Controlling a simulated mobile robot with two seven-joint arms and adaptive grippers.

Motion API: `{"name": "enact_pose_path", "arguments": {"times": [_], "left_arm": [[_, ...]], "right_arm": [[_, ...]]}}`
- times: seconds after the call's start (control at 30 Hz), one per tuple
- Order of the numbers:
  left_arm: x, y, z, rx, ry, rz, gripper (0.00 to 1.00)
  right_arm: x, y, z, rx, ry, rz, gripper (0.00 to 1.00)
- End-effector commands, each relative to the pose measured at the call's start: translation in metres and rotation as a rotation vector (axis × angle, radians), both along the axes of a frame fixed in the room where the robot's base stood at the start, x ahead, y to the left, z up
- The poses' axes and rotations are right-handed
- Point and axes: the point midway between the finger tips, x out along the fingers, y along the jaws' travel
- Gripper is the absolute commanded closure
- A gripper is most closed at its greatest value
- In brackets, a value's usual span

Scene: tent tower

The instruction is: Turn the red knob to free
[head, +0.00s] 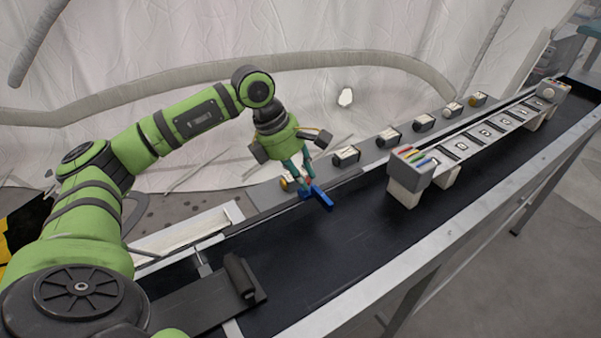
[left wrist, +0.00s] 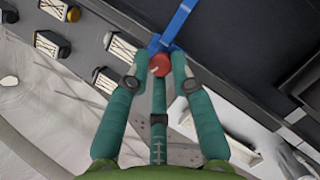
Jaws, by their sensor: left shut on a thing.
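The red knob (left wrist: 160,64) sits on a blue piece (left wrist: 181,18) with a long blue arm. A short pale mark shows on the knob's face. My left gripper (left wrist: 160,76) is shut on the knob, with its teal fingers around it from both sides and below. In the head view my left gripper (head: 306,180) reaches down from above to the blue piece (head: 321,197) at the conveyor's far edge. The fingers hide most of the knob there. No label for the free position is readable. My right gripper is not in view.
A black conveyor belt (head: 330,250) runs toward the back right. Several small labelled boxes with buttons, such as one (head: 346,156), line its far rail. A white tent wall (head: 330,25) hangs behind.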

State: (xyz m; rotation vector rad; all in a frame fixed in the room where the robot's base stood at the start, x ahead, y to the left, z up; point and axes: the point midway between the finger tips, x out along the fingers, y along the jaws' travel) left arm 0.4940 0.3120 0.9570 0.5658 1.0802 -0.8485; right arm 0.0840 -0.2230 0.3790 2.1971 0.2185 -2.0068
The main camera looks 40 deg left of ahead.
Motion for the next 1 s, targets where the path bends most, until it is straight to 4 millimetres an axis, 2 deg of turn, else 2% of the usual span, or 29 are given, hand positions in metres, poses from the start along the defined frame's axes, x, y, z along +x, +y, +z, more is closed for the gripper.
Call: {"name": "enact_pose_path", "arguments": {"times": [0.1,0.13,0.17,0.2,0.5,0.63,0.77,1.0], "left_arm": [[-0.001,-0.004,-0.001,-0.007,0.005,-0.009,1.0],[-0.001,-0.004,-0.001,-0.007,0.005,-0.009,0.72],[-0.001,-0.004,-0.001,-0.007,0.005,-0.009,0.6],[-0.001,-0.004,-0.002,-0.007,0.004,-0.008,0.54],[0.0,-0.001,0.0,-0.002,0.002,-0.004,0.54],[-0.002,0.002,0.009,-0.001,-0.002,-0.003,0.54],[-0.006,0.009,0.03,-0.001,-0.004,-0.003,0.54],[-0.017,0.024,0.078,-0.002,-0.002,-0.003,0.54]], "right_arm": [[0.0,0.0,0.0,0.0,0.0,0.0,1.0],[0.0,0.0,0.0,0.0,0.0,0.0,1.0],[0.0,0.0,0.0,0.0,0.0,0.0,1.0],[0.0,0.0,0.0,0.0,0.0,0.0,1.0],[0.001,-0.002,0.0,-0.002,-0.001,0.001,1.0],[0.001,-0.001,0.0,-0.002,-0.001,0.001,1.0],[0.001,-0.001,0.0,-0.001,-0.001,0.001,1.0],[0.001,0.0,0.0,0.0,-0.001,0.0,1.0]]}}
